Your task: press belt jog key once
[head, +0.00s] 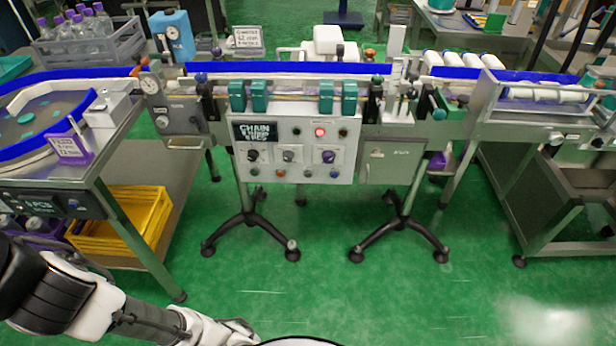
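A light grey control panel (270,174) hangs on the front of the conveyor, with a dark sign whose top word reads "CHAIN". The labels are too small to tell which is the belt jog key. My gripper (240,328) is low at the bottom edge, well apart from the panel. Its fingers are too unclear to tell open or shut.
The conveyor (300,69) with blue rails runs across the scene on black-footed stands (248,222). A steel table (125,225) with a yellow crate (140,205) below stands left. A steel frame (535,215) stands right. Green floor (330,290) in front of the panel is clear.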

